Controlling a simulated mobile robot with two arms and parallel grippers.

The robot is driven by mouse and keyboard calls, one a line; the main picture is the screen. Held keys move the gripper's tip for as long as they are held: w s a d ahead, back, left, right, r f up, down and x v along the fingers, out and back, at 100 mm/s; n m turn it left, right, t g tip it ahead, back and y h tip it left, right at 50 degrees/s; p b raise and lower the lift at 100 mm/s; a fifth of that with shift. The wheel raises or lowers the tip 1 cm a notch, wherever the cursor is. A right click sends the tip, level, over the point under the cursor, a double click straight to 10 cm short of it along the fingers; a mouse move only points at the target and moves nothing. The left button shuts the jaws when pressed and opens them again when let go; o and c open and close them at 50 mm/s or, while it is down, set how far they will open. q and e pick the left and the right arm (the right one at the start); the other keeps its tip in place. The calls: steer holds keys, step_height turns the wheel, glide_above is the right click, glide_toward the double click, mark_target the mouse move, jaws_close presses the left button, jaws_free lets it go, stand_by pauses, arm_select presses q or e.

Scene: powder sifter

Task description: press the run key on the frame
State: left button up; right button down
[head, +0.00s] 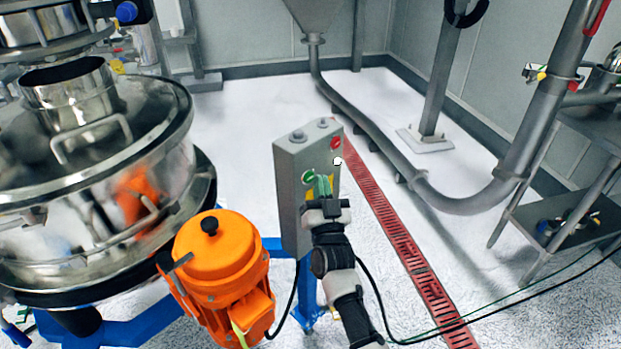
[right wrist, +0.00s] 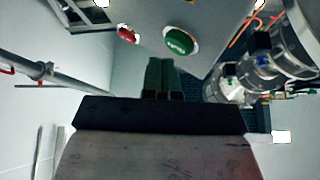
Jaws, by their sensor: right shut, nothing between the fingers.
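The grey control box (head: 291,200) stands on the blue frame (head: 307,288), beside the orange motor. A round green key (head: 308,176) is on its face and also shows in the right wrist view (right wrist: 180,42). A red key (head: 335,143) sits higher on the box in the head view; in the right wrist view it is left of the green one (right wrist: 128,34). My right gripper (head: 322,184) is at the box face, its green fingertips (right wrist: 161,62) shut and empty. The tips are close to the green key; I cannot tell whether they touch it. My left gripper is not in view.
The orange motor (head: 222,262) and the large steel sifter (head: 95,190) stand left of the box. A red floor grating (head: 385,218) and a curved grey pipe (head: 375,145) lie to the right. A black cable (head: 375,290) hangs near my right arm.

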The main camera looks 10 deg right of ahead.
steer(key=shift+w+a+r+b, duration=0.15)
steer(key=shift+w+a+b, duration=0.25)
steer(key=shift+w, duration=0.3)
stand_by(1.3)
steer(key=shift+s+r+p, duration=0.2)
steer(key=shift+s+p, duration=0.05)
steer(key=shift+p, duration=0.25)
steer(key=shift+s+d+f+p, duration=0.1)
steer(key=shift+s+p, duration=0.3)
steer(key=shift+s, duration=0.2)
steer(key=s+d+p, duration=0.1)
steer(key=s, duration=0.1)
steer(key=s+d+p, duration=0.1)
steer(key=s+d, duration=0.1)
steer(key=shift+p, duration=0.4)
